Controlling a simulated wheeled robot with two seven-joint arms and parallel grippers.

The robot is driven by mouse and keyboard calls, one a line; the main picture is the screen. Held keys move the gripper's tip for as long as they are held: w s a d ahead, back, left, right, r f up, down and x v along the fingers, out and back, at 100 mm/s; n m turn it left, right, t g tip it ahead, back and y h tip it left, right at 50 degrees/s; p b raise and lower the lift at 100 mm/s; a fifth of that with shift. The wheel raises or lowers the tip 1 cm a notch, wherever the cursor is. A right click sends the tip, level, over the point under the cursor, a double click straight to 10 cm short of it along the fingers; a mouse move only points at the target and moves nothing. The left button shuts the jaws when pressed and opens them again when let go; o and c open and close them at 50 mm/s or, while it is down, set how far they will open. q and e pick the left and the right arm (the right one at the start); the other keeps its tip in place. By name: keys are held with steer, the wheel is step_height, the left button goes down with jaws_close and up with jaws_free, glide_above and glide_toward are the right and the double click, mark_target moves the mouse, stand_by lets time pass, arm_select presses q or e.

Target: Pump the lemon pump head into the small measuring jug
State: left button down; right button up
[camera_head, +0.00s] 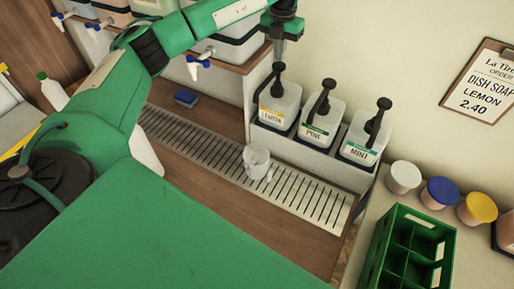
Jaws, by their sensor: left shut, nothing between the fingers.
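The lemon bottle (281,104) has a yellow-edged LEMON label and stands leftmost of three pump bottles in a white rack. Its black lemon pump head (277,69) sticks up at the top. My left gripper (279,52) points down just above this pump head, with its fingers shut and nothing between them. Whether it touches the pump head, I cannot tell. The small clear measuring jug (257,161) stands on the slotted drip grate (297,194), in front of the lemon bottle. My right gripper is out of view.
The pine bottle (321,122) and mint bottle (363,137) stand to the right of lemon. A green crate (409,250) and several lidded tubs are at the right. An order card (482,85) reads DISH SOAP LEMON 2.40.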

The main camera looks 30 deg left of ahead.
mark_target(279, 64)
arm_select(q)
steer(key=shift+f, duration=0.15)
stand_by(0.5)
steer(key=shift+f+b, duration=1.7)
steer(key=shift+f, duration=1.1)
steer(key=shift+r, duration=0.2)
steer(key=shift+r+p, duration=0.55)
steer(key=shift+r, duration=0.05)
steer(key=shift+r+p, duration=1.15)
steer(key=shift+r, duration=1.05)
steer(key=shift+f, duration=0.1)
